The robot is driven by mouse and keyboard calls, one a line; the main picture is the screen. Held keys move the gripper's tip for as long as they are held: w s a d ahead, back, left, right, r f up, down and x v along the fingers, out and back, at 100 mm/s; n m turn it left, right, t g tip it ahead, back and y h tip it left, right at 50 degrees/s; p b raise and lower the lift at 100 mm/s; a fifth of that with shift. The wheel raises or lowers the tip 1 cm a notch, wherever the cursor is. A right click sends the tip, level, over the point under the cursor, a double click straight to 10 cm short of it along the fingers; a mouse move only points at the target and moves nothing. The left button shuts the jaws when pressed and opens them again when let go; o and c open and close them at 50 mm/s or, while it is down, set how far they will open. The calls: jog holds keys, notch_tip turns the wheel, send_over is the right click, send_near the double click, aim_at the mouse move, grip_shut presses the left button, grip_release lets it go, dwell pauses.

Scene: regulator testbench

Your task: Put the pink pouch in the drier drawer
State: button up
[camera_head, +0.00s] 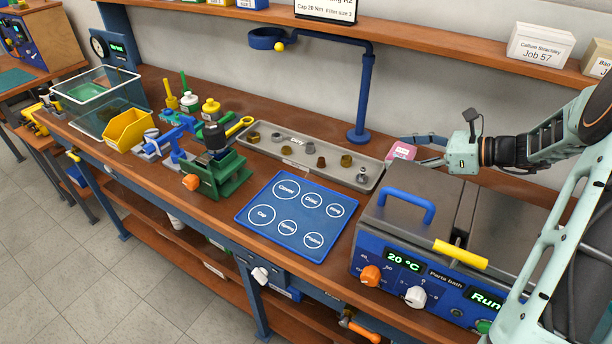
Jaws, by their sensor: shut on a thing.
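The pink pouch (401,151) is at the back of the bench, just beyond the right end of the grey parts tray. My gripper (415,151) reaches in from the right and is shut on the pouch, its fingers on either side. I cannot tell whether the pouch touches the bench. No drawer marked as a drier is plain to see. The blue parts bath (445,282) stands in front of my gripper, with a blue-handled grey lid and a yellow handle bar (460,254) on its right part.
The grey tray (297,178) holds several small fittings. A blue mat (262,224) with labelled circles lies in front of it. A green vise (222,180) stands at left.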

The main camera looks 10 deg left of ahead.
jog(key=shift+f, duration=4.9)
jog(key=shift+f, duration=0.2)
jog(key=o, duration=1.6)
